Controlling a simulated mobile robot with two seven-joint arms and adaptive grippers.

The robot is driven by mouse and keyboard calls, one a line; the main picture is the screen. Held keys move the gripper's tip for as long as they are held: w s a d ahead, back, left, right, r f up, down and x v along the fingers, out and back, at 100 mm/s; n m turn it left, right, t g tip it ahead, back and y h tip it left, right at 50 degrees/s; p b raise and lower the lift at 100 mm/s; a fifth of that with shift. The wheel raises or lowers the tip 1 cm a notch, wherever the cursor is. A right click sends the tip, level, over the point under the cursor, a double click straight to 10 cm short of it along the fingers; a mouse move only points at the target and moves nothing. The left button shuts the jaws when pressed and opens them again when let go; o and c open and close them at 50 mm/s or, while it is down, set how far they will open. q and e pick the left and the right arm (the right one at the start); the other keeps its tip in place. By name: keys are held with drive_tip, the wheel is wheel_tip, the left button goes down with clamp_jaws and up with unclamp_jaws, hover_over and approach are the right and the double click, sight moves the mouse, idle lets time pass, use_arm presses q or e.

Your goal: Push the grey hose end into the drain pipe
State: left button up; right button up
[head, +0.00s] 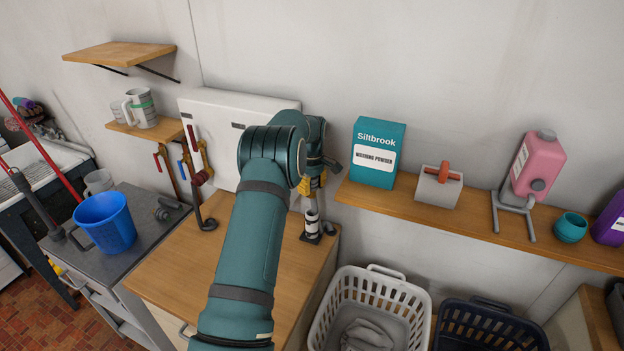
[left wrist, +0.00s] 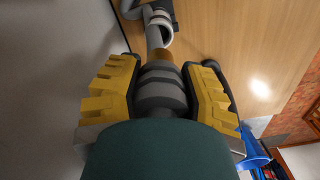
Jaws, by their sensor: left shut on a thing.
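My left gripper (head: 313,186) is at the back right of the wooden worktop, just above the drain pipe (head: 311,222). The pipe is white with dark bands and stands upright on a dark base. In the left wrist view, the yellow fingers of my left gripper (left wrist: 162,88) are shut on the grey hose end (left wrist: 161,90), one on each side. The drain pipe (left wrist: 157,34) shows just beyond the hose end, roughly in line with it. I cannot tell whether the two touch. My arm hides much of the hose in the head view. My right gripper is not in view.
A white panel (head: 222,108) stands behind the wooden worktop (head: 180,262). A dark hooked pipe (head: 205,222) rises left of my arm. A shelf (head: 465,215) with washing powder (head: 376,152) is to the right. A white laundry basket (head: 385,283) stands below. A blue bucket (head: 106,222) is at left.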

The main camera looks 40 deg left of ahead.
use_arm(q)
drive_tip(key=shift+w, duration=0.15)
drive_tip(key=shift+f, duration=0.9)
drive_tip(key=b, duration=0.2)
hover_over(312, 209)
drive_tip(key=s+d, duration=0.1)
drive_tip(key=shift+s+f, duration=0.15)
drive_tip(key=shift+f, duration=2.05)
drive_tip(key=shift+d+b, duration=0.1)
drive_tip(key=shift+b, duration=0.2)
drive_tip(key=shift+f+b, duration=1.15)
drive_tip(key=shift+f, duration=0.7)
drive_tip(key=shift+s+f, duration=0.1)
drive_tip(key=shift+f, duration=0.05)
drive_tip(key=shift+r, duration=0.2)
drive_tip(key=shift+r, duration=0.1)
drive_tip(key=shift+r+p, duration=0.95)
drive_tip(key=shift+r, duration=0.7)
